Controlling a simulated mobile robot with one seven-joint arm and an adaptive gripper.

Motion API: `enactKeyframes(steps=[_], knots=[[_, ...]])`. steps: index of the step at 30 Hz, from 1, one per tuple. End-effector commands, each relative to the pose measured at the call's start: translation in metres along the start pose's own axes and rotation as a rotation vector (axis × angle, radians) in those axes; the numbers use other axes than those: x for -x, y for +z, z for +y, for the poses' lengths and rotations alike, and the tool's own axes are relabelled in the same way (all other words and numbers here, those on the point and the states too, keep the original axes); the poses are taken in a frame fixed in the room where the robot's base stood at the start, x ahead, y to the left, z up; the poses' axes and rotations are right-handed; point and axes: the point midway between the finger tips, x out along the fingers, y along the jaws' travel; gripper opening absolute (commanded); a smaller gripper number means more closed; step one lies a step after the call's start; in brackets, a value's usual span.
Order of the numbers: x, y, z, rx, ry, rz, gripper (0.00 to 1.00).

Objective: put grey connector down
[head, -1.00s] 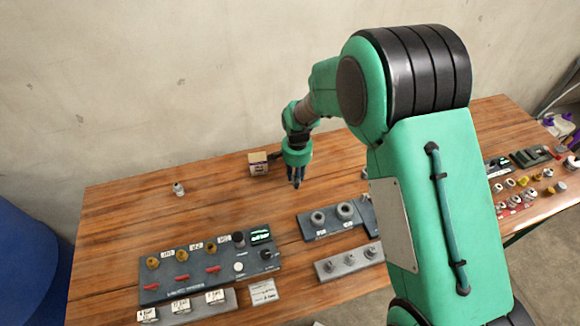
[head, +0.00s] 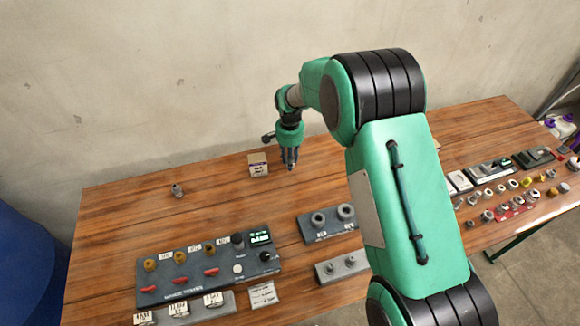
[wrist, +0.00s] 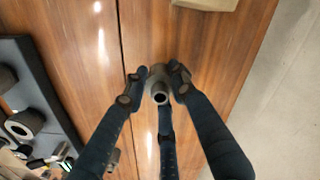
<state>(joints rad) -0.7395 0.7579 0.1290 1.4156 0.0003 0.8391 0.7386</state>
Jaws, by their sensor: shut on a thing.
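My gripper (head: 291,166) is above the back middle of the wooden table, pointing down. In the wrist view my gripper (wrist: 157,85) has its dark fingers closed around the grey connector (wrist: 159,94), a short tube with a round open end facing the camera. In the head view the grey connector is a tiny grey tip (head: 290,168) between the fingers. I cannot tell from these views exactly how high it is above the table.
A small cardboard box (head: 258,169) stands just left of my gripper. A lone grey fitting (head: 177,191) stands on the left.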

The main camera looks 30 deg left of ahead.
Motion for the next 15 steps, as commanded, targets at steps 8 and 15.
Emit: enactKeyframes(steps=[8, 15], knots=[[-0.013, 0.001, 0.001, 0.0, 0.001, -0.001, 0.0], [-0.035, 0.0, 0.0, 0.0, 0.0, 0.0, 0.0]])
